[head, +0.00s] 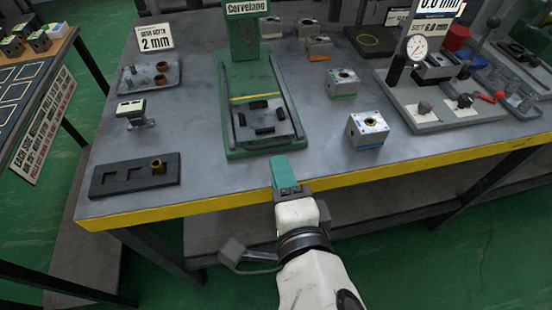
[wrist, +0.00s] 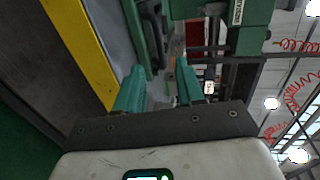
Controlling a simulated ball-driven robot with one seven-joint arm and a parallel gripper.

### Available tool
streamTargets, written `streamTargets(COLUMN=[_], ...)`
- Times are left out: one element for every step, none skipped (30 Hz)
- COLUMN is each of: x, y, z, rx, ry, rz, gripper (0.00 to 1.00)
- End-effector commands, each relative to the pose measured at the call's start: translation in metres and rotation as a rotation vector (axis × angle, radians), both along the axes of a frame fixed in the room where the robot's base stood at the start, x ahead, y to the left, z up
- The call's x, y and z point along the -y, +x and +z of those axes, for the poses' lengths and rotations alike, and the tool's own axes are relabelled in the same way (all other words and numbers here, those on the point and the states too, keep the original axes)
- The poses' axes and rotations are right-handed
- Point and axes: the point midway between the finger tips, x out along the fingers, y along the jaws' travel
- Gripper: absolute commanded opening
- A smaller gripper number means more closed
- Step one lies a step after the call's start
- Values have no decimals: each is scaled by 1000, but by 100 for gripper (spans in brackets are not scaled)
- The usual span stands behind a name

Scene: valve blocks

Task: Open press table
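The green press (head: 242,30) labelled "Corvelano" stands at the middle of the workbench. Its flat grey table plate (head: 264,128), with several black blocks on it, lies in the front part of the green base (head: 233,153). A yellow line crosses the base behind the plate. My gripper (head: 284,168), with teal fingers, is just in front of the base, near the bench's yellow front edge, and apart from the plate. In the wrist view, my gripper (wrist: 160,88) has its fingers apart with nothing between them. The press (wrist: 250,28) shows beyond, turned sideways; part of its base is hidden.
Valve blocks (head: 342,83) (head: 367,130) stand right of the press. A gauge stand (head: 416,50) is farther right. A black holder (head: 135,176) with a brass bushing and a tray (head: 150,77) are left. The yellow edge (head: 200,205) bounds the bench front.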

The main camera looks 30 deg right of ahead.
Motion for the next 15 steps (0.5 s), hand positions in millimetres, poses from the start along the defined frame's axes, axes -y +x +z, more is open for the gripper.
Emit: streamTargets(x=[-3,-4,-6,-8,-9,-10,-10,-11,-12,-12,-12,-12,-12,-12,-12], y=[-9,-14,-19,-23,-26,-30,-32,-34,-36,-37,-38,-38,-39,-39,-39], z=[0,1,3,4,4,5,6,7,7,8,8,8,9,9,9], rx=[-3,-2,-2,-2,-1,-2,-2,-2,-2,-1,-1,0,0,0,0], ry=[1,1,2,1,2,2,2,2,2,1,1,1,1,1,1], rz=[2,2,2,2,2,1,1,1,1,0,0,0,0,-1,0], gripper=[38,38,38,38,38,38,38,38,38,38,38,38,38,38,38])
